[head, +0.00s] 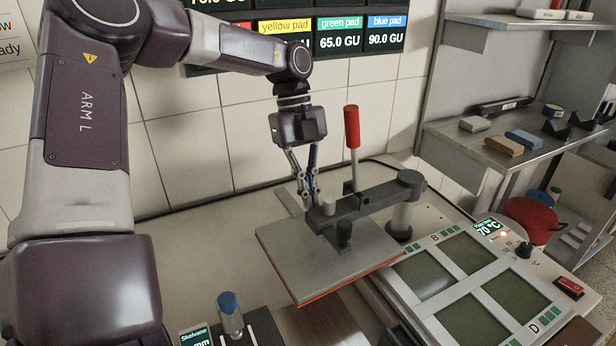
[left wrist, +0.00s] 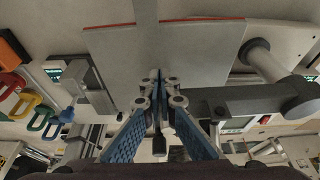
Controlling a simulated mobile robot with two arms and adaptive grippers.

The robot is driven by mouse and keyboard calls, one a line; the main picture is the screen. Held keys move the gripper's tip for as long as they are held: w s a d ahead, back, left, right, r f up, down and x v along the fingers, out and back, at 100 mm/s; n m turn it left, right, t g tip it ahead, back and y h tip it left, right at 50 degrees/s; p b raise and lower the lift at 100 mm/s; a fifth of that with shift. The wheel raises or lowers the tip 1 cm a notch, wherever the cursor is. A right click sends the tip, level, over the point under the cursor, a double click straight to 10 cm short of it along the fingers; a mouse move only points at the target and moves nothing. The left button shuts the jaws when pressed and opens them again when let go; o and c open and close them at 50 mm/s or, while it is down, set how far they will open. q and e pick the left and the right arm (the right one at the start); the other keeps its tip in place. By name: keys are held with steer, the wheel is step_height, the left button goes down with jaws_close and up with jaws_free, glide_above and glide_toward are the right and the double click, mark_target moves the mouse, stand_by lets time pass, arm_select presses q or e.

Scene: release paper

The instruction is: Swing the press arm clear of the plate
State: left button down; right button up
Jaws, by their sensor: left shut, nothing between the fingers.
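The press arm (head: 372,199) is a dark grey bar that reaches from a pivot post (head: 401,220) over the plate (head: 290,250). A red-handled lever (head: 352,128) stands up from it. The plate is flat and grey with a red edge. My left gripper (head: 313,199) points down at the free end of the press arm, shut and empty. In the left wrist view its fingertips (left wrist: 160,84) are together beside the bar (left wrist: 235,102), over the plate (left wrist: 200,52). I cannot tell whether they touch the arm. My right gripper is not in view.
A unit with several dark green panels (head: 468,254) and a 70 °C display (head: 487,228) stands right of the plate. A blue-capped bottle (head: 230,315) stands in front. A shelf with blocks (head: 503,146) is at the right. Bare bench lies left of the plate.

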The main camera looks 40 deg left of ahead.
arm_select(q)
steer(key=x, duration=0.4)
steer(key=shift+w, duration=0.1)
steer(key=a+p, duration=0.1)
steer(key=w+a+p, duration=0.1)
steer(key=shift+a+f, duration=0.1)
steer(key=shift+a, duration=0.3)
steer(key=shift+w+a+f, duration=0.1)
steer(key=shift+w+a, duration=0.05)
steer(key=shift+a, duration=0.3)
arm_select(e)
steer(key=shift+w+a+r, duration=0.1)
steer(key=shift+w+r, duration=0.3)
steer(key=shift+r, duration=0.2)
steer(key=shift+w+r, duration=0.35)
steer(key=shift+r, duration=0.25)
